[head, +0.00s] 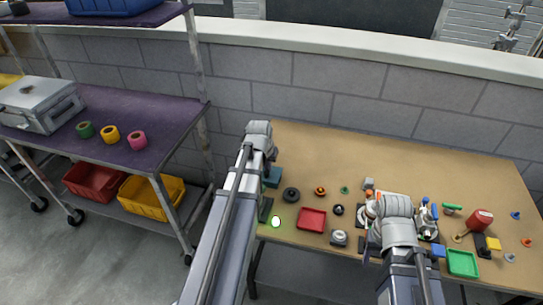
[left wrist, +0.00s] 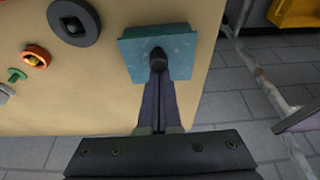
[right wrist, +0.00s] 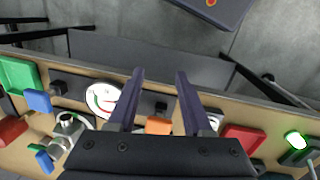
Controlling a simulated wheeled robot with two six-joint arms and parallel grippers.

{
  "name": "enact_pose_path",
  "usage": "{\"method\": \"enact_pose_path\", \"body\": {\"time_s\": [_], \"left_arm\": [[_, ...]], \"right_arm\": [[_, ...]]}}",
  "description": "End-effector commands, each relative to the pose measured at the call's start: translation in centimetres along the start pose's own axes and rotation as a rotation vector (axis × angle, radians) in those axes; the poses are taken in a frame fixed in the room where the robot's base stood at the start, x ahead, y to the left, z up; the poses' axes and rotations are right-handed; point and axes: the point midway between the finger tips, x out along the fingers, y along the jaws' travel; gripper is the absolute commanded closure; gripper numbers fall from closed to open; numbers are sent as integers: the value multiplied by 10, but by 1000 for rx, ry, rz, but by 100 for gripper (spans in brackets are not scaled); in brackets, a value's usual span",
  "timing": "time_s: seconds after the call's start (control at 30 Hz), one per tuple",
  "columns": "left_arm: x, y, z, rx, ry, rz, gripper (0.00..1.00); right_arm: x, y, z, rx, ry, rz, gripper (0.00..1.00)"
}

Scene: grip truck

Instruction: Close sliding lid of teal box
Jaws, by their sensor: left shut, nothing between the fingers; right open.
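The teal box (head: 273,177) sits at the left edge of the wooden table, partly hidden by my left wrist in the head view. In the left wrist view its teal top (left wrist: 182,52) is flat and square, with a dark rounded knob (left wrist: 158,56) near its middle. How far the lid is slid cannot be told. My left gripper (left wrist: 158,70) is shut and empty, its fingertips right at the knob; whether they touch it is unclear. My right gripper (right wrist: 160,74) is open and empty over the table's front part, above small objects.
A black ring (head: 291,195), an orange ring (head: 321,191) and a red tray (head: 312,219) lie right of the box. A glowing green button (head: 276,222) is in front. A green tray (head: 463,263) and several parts crowd the right side. A purple-topped cart (head: 160,135) stands left.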

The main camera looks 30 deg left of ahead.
Motion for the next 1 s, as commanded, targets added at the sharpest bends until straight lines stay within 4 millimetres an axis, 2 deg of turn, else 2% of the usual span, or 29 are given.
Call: {"method": "enact_pose_path", "body": {"time_s": [0.07,0.5,0.67,0.87,0.9,1.0], "left_arm": [[-3,0,8,0,-2,0,100],[-1,1,5,0,-6,0,100],[4,1,-8,1,-2,0,100],[13,4,-41,2,6,0,100],[-4,4,-36,2,5,0,100],[-22,4,-35,1,6,0,100]], "right_arm": [[0,0,0,0,0,0,50],[0,0,0,0,0,0,50],[0,0,0,0,0,0,50],[0,0,0,0,0,0,50],[-15,1,1,0,0,0,50],[-31,3,2,0,0,0,50]]}}
